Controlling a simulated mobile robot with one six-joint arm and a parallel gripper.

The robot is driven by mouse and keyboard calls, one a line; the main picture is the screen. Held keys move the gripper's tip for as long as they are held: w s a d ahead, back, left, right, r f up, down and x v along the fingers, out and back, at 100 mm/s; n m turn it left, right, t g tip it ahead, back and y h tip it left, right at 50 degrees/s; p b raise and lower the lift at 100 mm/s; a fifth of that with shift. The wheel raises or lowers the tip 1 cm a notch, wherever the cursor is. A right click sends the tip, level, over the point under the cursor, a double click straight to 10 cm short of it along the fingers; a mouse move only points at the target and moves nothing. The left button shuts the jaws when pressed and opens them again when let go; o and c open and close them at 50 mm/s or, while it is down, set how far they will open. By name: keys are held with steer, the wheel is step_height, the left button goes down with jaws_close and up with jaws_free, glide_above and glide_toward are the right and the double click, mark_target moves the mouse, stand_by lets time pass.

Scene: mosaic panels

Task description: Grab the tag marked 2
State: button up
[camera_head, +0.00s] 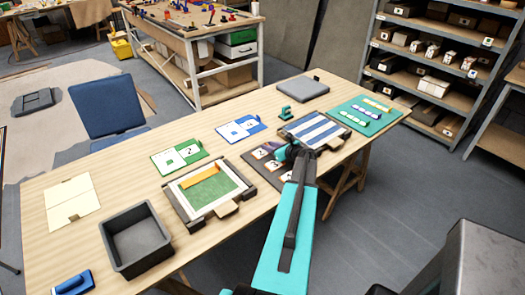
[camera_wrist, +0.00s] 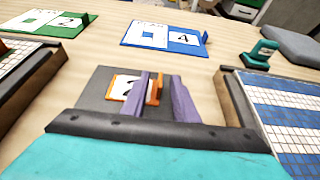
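The tag marked 2 (camera_wrist: 124,87) is a white card with an orange frame and an orange upright grip, on a dark board (camera_wrist: 95,91) in the wrist view. My gripper (camera_wrist: 160,84) has its two grey-purple fingers apart, with the orange grip showing between them. The left finger covers part of the card and its number. I cannot tell whether either finger touches the tag. In the head view my gripper (camera_head: 290,154) is over the dark board (camera_head: 257,166), where small numbered tags (camera_head: 272,164) lie, partly hidden by my arm.
A blue-and-white striped panel (camera_head: 312,130) lies right of the board, and a green framed panel (camera_head: 212,190) lies left. A green card marked 2 (camera_wrist: 55,23) and a blue card marked 4 (camera_wrist: 165,38) lie behind. An empty grey bin (camera_head: 135,240) stands at front left.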

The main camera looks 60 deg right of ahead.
steer(key=shift+w+d+f, duration=0.1)
steer(key=shift+w+f, duration=0.05)
steer(key=shift+w, duration=0.15)
stand_by(0.4)
jaws_close()
